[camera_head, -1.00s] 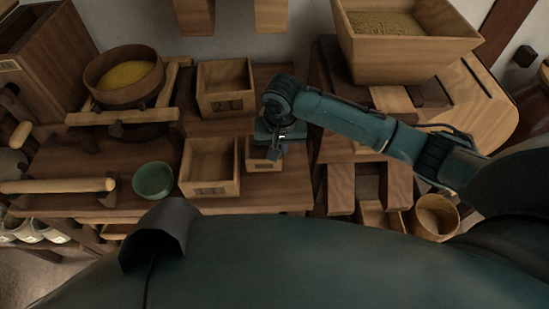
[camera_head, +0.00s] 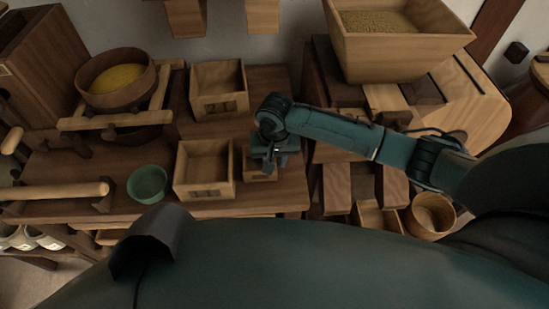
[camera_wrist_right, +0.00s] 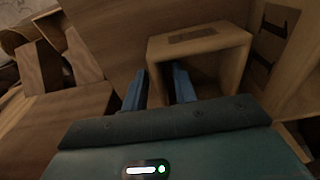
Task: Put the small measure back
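The small measure appears to be the small open wooden box (camera_head: 259,175) on the bench, just right of a larger square box; my right gripper (camera_head: 275,163) is over it and hides much of it. In the right wrist view the small box (camera_wrist_right: 200,41) shows its open mouth and a dark label. My right gripper (camera_wrist_right: 161,88) is open there, its two blue fingers apart. One finger is in front of the box's mouth, the other outside its left wall; I cannot tell whether they touch the wall. My left gripper is not in view.
Two larger square boxes, one in front (camera_head: 204,190) and one behind (camera_head: 219,109), stand close by on the bench (camera_head: 250,208). A green bowl (camera_head: 147,184) and a round tub of yellow meal (camera_head: 116,98) stand left. A grain hopper (camera_head: 398,60) stands at right.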

